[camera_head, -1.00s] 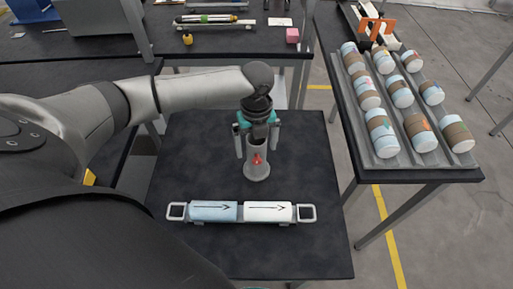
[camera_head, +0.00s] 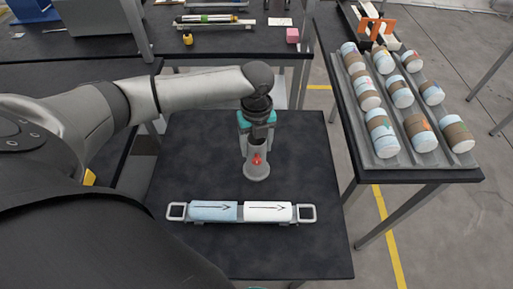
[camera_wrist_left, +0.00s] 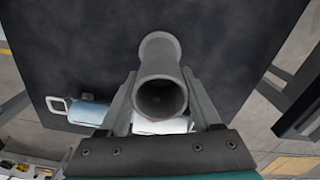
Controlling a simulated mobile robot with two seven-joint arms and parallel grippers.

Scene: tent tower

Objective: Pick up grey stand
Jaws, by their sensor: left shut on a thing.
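The grey stand (camera_head: 257,171) is a hollow upright tube with a wider round base and a red mark on its side. It stands on the dark table (camera_head: 190,150) in front of me. My left gripper (camera_head: 257,147) comes down from above and is shut on the stand's upper part. In the left wrist view the stand's open top (camera_wrist_left: 160,98) sits between the two fingers, with its base beyond. My right gripper is not in view.
A holder with a light blue cylinder (camera_head: 213,211) and a white cylinder (camera_head: 268,211) lies nearer me on the table. A ribbed tray (camera_head: 385,153) with several banded cylinders stands on the right table. A pink cube (camera_head: 292,35) sits on the back table.

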